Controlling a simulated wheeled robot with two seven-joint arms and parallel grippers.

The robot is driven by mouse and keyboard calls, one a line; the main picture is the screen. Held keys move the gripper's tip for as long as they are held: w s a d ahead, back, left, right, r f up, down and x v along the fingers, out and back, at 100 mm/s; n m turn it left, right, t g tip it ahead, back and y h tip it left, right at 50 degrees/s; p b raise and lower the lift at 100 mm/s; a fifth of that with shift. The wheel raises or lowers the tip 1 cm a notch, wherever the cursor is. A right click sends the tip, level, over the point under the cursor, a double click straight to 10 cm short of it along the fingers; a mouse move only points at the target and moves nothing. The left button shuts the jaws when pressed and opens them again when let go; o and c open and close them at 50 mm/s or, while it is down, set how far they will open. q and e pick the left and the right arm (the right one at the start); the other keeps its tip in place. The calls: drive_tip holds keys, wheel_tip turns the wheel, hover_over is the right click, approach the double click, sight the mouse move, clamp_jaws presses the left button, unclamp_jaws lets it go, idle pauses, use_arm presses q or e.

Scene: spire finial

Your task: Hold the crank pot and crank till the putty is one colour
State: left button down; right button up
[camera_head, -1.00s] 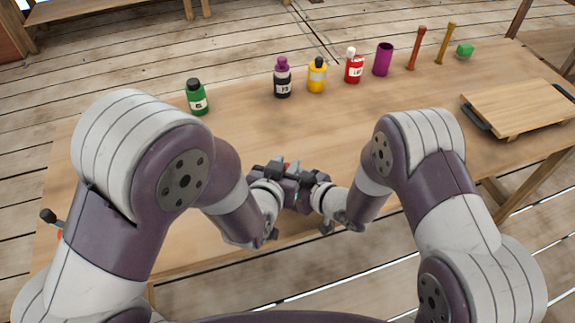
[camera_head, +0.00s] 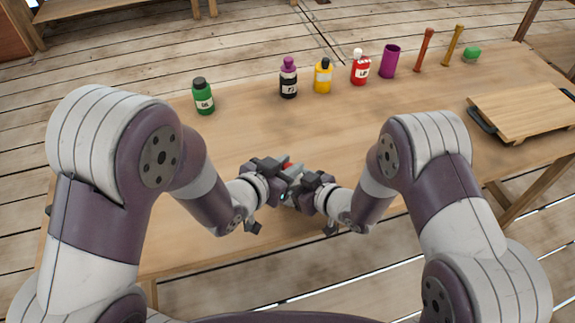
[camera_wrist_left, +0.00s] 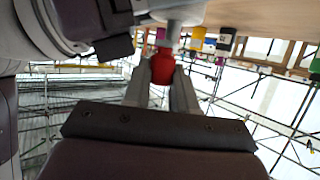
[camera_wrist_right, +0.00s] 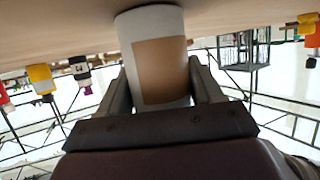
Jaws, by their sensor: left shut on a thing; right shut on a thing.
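The crank pot is a pale cylinder with a tan label; in the right wrist view the pot (camera_wrist_right: 160,55) stands between my right gripper's fingers, which are shut on its wall. The crank's red knob (camera_wrist_left: 162,66) is between the fingers of my left gripper (camera_wrist_left: 162,80), shut on it. In the head view my left gripper (camera_head: 279,168) and right gripper (camera_head: 303,188) meet close together near the table's front edge. They hide most of the pot, with a bit of red (camera_head: 287,165) showing. The putty inside cannot be seen.
On the wooden table (camera_head: 260,130) stand a green bottle (camera_head: 203,97), a purple-capped bottle (camera_head: 288,80), a yellow bottle (camera_head: 323,77), a red bottle (camera_head: 360,69), a purple cup (camera_head: 389,62), two sticks, a green lump (camera_head: 471,55) and a wooden board (camera_head: 525,110). The middle is clear.

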use_arm(q)
drive_tip(key=c, duration=1.2)
unclamp_jaws()
drive_tip(key=v, duration=0.7)
drive_tip(key=shift+s, duration=0.25)
drive_tip(key=shift+a+r, duration=0.1)
drive_tip(key=shift+a, duration=0.05)
